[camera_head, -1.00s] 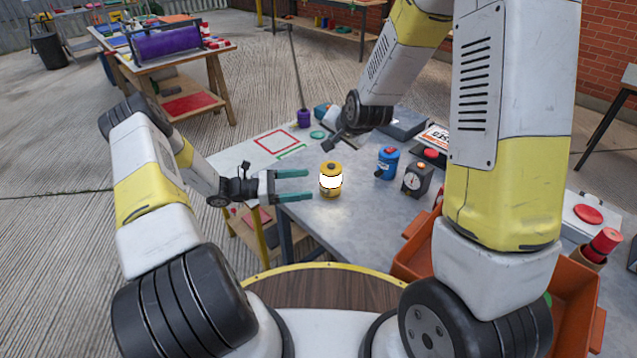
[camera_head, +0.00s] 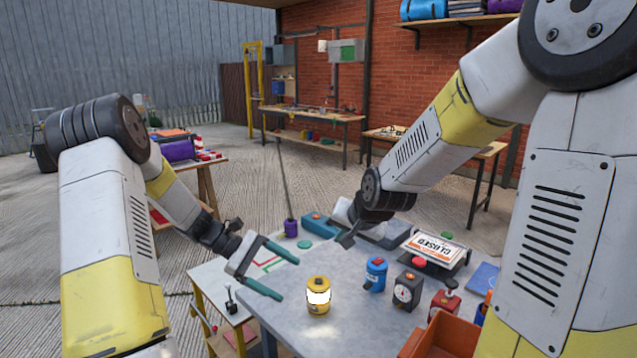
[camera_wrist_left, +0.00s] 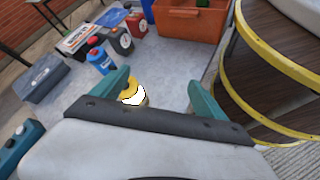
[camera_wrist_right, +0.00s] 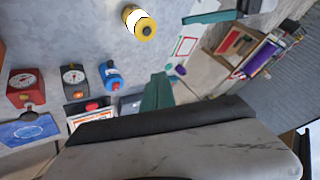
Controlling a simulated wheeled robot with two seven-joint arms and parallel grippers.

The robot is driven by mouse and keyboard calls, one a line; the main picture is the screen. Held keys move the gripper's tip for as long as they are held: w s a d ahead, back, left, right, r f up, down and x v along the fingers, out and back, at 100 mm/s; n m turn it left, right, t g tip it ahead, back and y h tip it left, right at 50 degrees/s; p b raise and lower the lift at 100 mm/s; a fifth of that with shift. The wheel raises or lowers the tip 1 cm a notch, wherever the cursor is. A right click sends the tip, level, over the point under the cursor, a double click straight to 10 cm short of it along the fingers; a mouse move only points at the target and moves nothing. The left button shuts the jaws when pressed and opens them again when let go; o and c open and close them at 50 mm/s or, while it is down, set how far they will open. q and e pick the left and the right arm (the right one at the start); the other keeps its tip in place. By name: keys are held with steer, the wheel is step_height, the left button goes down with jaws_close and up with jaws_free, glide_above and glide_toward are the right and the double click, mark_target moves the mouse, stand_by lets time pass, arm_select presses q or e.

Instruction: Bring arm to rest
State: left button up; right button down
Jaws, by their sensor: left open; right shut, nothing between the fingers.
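My left gripper (camera_head: 283,268) is open and empty above the left edge of the grey table, with its green fingers apart. It also shows in the left wrist view (camera_wrist_left: 160,92), with the yellow lantern just beyond one finger. My right gripper (camera_head: 346,240) hangs above the back of the table, partly hidden behind its own wrist. In the right wrist view its green fingers (camera_wrist_right: 158,92) are together with nothing between them. The yellow lantern (camera_head: 318,296) stands upright and lit on the table, apart from both grippers.
A blue canister (camera_head: 375,274), a black gauge box (camera_head: 407,291) and a red device (camera_head: 444,303) stand right of the lantern. An orange crate (camera_head: 440,335) is at the front right. Workbenches line the brick wall.

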arm_select(q)
steer(key=s+a+r+m+t+y, duration=0.2)
steer(key=s+r+m, duration=0.4)
steer(key=s+r, duration=0.3)
steer(key=s+a+r+m+t+y, duration=0.3)
steer(key=s+r+m+t+y, duration=0.2)
steer(key=s+r, duration=0.5)
steer(key=shift+s+r+m+t+y, duration=0.3)
steer(key=shift+s+m+y, duration=0.2)
steer(key=shift+s+y, duration=0.6)
arm_select(e)
steer(key=s+d+r+n, duration=0.1)
steer(key=s+d+r, duration=0.2)
steer(key=s, duration=0.4)
steer(key=s+d+r+n+g, duration=0.1)
steer(key=s+d+r, duration=0.1)
steer(key=s, duration=0.5)
steer(key=s+d+r+n, duration=0.2)
steer(key=s+d+r, duration=0.1)
steer(key=s, duration=0.5)
steer(key=shift+d+r+g+h, duration=0.3)
steer(key=shift+r+h, duration=0.1)
steer(key=shift+r, duration=0.3)
arm_select(q)
steer(key=shift+w, duration=0.25)
arm_select(e)
steer(key=shift+s, duration=0.1)
